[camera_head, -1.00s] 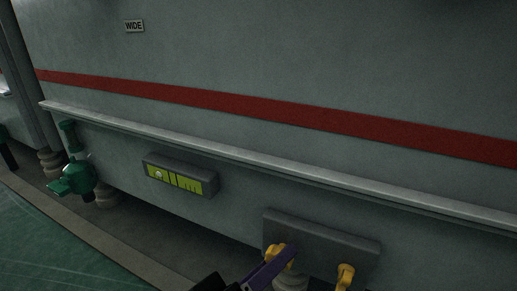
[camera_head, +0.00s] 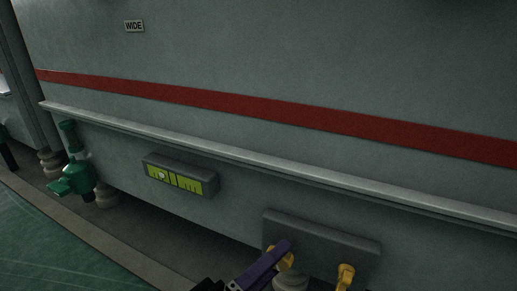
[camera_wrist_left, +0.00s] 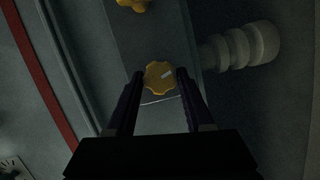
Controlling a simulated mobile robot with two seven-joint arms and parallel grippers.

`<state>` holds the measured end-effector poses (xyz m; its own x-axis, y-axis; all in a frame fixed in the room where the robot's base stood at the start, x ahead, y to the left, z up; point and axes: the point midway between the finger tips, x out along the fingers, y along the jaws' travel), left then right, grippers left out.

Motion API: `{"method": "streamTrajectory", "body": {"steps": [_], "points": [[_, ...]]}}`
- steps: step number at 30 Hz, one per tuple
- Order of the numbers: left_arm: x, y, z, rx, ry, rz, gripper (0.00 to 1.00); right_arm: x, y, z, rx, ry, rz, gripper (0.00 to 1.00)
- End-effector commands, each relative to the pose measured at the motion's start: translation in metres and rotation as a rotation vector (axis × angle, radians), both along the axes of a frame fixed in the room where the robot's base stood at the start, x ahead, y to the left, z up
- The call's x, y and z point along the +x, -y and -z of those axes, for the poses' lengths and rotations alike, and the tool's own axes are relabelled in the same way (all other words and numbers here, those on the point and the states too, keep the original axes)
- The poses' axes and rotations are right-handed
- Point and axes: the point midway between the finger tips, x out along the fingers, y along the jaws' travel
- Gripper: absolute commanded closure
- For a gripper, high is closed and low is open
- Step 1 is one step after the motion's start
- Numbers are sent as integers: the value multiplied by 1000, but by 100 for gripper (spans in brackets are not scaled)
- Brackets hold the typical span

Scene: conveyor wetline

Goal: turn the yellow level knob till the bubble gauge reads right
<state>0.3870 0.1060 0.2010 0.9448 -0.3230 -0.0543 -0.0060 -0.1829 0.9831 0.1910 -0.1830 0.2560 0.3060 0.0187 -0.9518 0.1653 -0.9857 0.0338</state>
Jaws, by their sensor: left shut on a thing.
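The bubble gauge (camera_head: 180,178) is a yellow-green vial in a grey housing on the machine's side. Its pale bubble lies left of the middle, close to the dark lines. My right gripper is not in view.
A second yellow knob (camera_head: 345,276) is at the right end of the grey bracket (camera_head: 330,243). A green valve-like fitting (camera_head: 76,178) stands at the left. A ledge (camera_head: 250,155) runs above the gauge and bracket. A ribbed pale foot (camera_wrist_left: 240,46) is beside the held knob.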

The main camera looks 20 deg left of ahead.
Motion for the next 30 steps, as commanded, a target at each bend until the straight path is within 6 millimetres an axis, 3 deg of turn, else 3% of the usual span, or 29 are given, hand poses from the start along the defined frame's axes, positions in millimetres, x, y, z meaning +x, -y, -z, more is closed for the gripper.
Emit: {"method": "streamTrajectory", "body": {"steps": [8, 27, 28, 30], "points": [[0, 0, 1, -190, -6, 0, 88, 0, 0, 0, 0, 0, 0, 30], [0, 0, 1, -196, -6, 1, 88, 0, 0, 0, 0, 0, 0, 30], [0, 0, 1, -196, -6, 1, 44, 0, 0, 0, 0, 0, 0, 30], [0, 0, 1, -196, -6, 1, 36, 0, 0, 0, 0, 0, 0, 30]]}}
